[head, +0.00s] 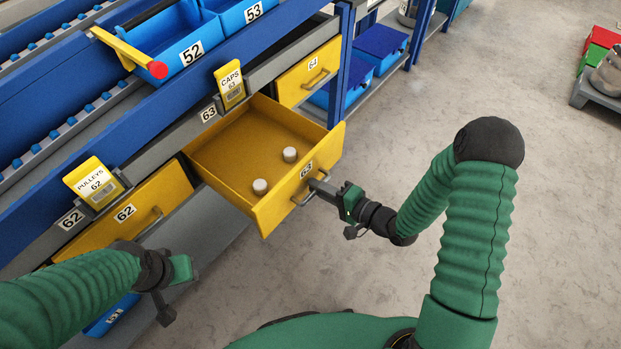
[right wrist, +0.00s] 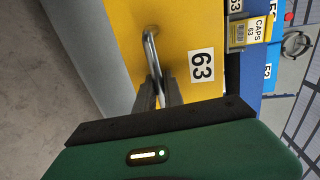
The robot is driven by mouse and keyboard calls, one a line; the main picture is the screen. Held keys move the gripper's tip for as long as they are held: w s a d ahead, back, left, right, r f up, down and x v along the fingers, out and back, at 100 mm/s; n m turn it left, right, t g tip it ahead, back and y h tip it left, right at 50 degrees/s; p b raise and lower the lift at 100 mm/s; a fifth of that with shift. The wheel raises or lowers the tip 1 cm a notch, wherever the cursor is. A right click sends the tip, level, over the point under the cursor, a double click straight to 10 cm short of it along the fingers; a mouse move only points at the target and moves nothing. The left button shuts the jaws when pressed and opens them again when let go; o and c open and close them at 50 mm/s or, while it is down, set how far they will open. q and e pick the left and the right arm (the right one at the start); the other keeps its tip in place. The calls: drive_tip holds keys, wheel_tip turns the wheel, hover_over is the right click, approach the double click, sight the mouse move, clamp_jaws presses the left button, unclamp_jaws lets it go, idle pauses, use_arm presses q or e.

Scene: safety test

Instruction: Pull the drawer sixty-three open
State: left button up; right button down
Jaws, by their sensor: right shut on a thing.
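The yellow drawer 63 (head: 222,157) stands pulled out from the blue bench in the head view. Two small pale caps (head: 260,186) lie inside it. Its front with the label 63 also shows in the right wrist view (right wrist: 202,66). My right gripper (head: 317,187) is shut on the metal bar handle (right wrist: 150,50) of the drawer front. My left gripper (head: 178,287) is at the lower left, in front of drawer 62 and apart from it; its fingers are too unclear to tell open from shut.
Yellow drawers 62 (head: 150,205) and 64 (head: 308,72) are shut on either side. Blue bins 52 (head: 172,58) and 53 (head: 238,12) sit above. Red and green crates (head: 600,40) stand at the far right.

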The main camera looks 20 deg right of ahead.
drive_tip(key=shift+s+f, duration=0.15)
drive_tip(key=shift+f, duration=0.05)
drive_tip(key=c, duration=1.8)
unclamp_jaws()
drive_tip(key=shift+o, duration=0.4)
drive_tip(key=shift+d+r, duration=0.1)
drive_tip(key=shift+r, duration=0.05)
drive_tip(key=p+v, duration=0.5)
drive_tip(key=v, duration=1.1)
drive_tip(key=shift+s+d, duration=0.2)
drive_tip(key=shift+s, duration=0.05)
